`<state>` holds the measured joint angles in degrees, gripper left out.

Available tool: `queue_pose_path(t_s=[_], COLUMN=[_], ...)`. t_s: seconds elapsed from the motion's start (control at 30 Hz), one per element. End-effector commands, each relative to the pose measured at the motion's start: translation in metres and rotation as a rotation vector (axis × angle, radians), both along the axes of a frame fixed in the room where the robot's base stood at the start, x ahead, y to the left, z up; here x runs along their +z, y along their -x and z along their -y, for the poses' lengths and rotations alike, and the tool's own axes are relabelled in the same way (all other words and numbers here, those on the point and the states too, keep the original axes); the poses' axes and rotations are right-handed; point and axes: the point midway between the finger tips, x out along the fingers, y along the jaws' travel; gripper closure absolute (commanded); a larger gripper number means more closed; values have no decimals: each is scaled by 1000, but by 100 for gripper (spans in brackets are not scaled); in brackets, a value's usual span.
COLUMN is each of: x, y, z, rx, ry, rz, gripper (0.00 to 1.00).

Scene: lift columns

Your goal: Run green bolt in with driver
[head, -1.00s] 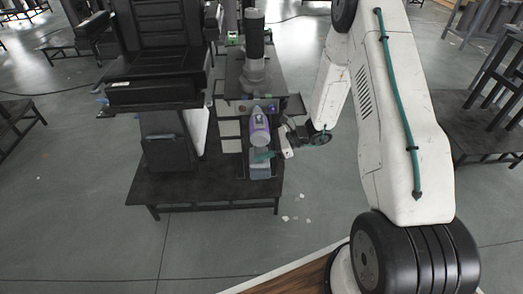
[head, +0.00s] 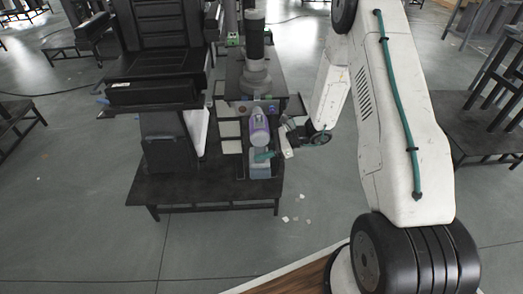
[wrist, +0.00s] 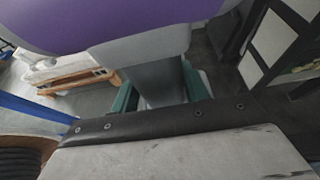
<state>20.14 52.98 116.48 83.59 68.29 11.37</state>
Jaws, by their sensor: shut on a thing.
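The driver (head: 260,133) has a purple and grey body and a grey handle with a block-like base. My gripper (head: 265,156), with teal fingers, is shut on its handle over the front right of the dark bench. In the wrist view the purple body of the driver (wrist: 125,22) fills the top, and the handle goes down between the teal fingers of my gripper (wrist: 158,88). A small green item (head: 233,39) shows at the back beside the column; I cannot tell whether it is the green bolt. The driver's tip is not clear.
A dark lift column (head: 255,40) on a grey collar stands behind the driver. Pale trays (head: 230,129) lie just left of it. A large black chair-like unit (head: 160,60) stands at the left of the bench (head: 200,190). The floor in front is open, with a few pale scraps.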

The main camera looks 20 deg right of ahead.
Motion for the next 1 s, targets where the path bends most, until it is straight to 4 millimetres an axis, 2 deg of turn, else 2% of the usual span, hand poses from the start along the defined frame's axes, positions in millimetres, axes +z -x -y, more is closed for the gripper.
queue_pose_path(t_s=[1.0], x=[1], y=[-6], z=[2], rx=[-1], ry=[-1], rz=[3], gripper=[96])
